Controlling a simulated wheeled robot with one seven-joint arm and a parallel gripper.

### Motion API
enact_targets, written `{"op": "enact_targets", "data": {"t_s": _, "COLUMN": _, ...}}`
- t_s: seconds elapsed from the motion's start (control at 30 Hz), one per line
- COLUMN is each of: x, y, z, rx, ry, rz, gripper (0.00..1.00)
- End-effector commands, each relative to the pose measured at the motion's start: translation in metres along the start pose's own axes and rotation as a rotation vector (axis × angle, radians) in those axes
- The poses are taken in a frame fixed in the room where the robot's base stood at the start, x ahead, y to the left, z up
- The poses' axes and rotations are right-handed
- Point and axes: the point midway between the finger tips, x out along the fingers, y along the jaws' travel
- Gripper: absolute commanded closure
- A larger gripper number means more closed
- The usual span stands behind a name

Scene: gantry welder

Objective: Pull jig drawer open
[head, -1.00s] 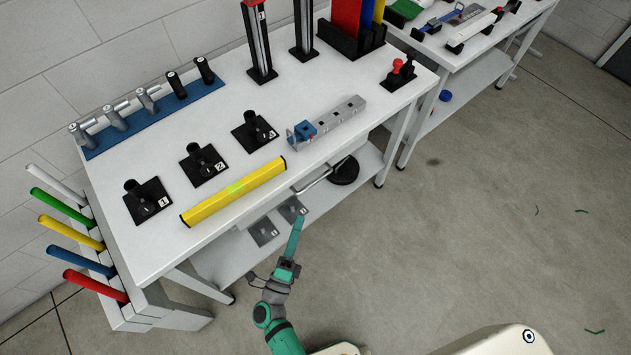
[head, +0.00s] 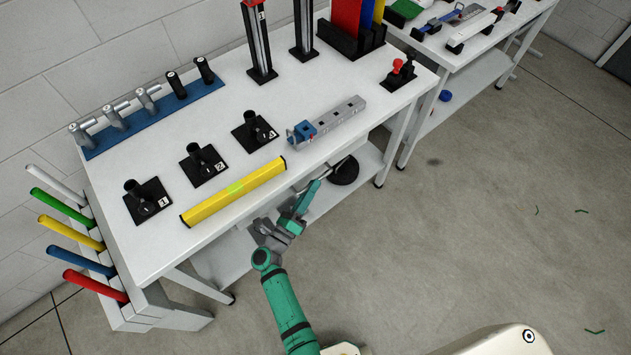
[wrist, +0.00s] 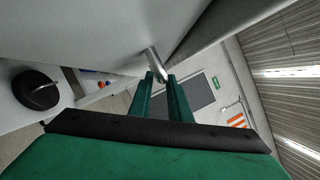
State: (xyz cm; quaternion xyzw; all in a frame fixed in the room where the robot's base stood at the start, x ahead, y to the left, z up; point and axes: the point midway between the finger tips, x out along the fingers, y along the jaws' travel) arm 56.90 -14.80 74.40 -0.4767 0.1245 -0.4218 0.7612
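The jig drawer's silver bar handle (head: 332,172) shows below the front edge of the white workbench, partly hidden by my gripper. In the wrist view the handle (wrist: 154,62) reaches down to the gap between my fingertips. My gripper (head: 315,184) is at the handle, its green fingers pointing up and toward the bench. In the wrist view my gripper (wrist: 160,78) is open, with a clear gap between the fingers. I cannot tell whether either finger touches the bar. The drawer front is hidden under the tabletop, and no drawer sticks out past the edge.
A yellow bar (head: 233,192) lies along the bench's front edge, with a grey jig block (head: 340,114) to its right. A black round base (head: 345,171) stands on the lower shelf behind the handle.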

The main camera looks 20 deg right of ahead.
Motion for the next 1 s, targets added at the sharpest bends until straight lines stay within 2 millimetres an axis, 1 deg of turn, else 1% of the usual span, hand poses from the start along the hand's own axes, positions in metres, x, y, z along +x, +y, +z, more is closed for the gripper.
{"op": "enact_targets", "data": {"t_s": 0.03, "x": 0.007, "y": 0.000, "z": 0.000, "rx": 0.000, "ry": 0.000, "rz": -0.001, "gripper": 0.83}}
{"op": "enact_targets", "data": {"t_s": 0.1, "x": 0.015, "y": 0.000, "z": 0.000, "rx": -0.001, "ry": 0.000, "rz": -0.001, "gripper": 0.83}}
{"op": "enact_targets", "data": {"t_s": 0.3, "x": 0.026, "y": 0.000, "z": 0.001, "rx": -0.001, "ry": -0.002, "rz": 0.001, "gripper": 0.83}}
{"op": "enact_targets", "data": {"t_s": 0.57, "x": 0.027, "y": 0.000, "z": 0.000, "rx": -0.001, "ry": -0.001, "rz": 0.001, "gripper": 0.83}}
{"op": "enact_targets", "data": {"t_s": 0.67, "x": 0.027, "y": 0.000, "z": 0.000, "rx": -0.001, "ry": -0.001, "rz": 0.001, "gripper": 1.00}}
{"op": "enact_targets", "data": {"t_s": 0.87, "x": 0.027, "y": 0.000, "z": 0.000, "rx": -0.001, "ry": -0.002, "rz": 0.001, "gripper": 1.00}}
{"op": "enact_targets", "data": {"t_s": 1.0, "x": 0.022, "y": -0.001, "z": -0.001, "rx": 0.000, "ry": -0.007, "rz": 0.005, "gripper": 1.00}}
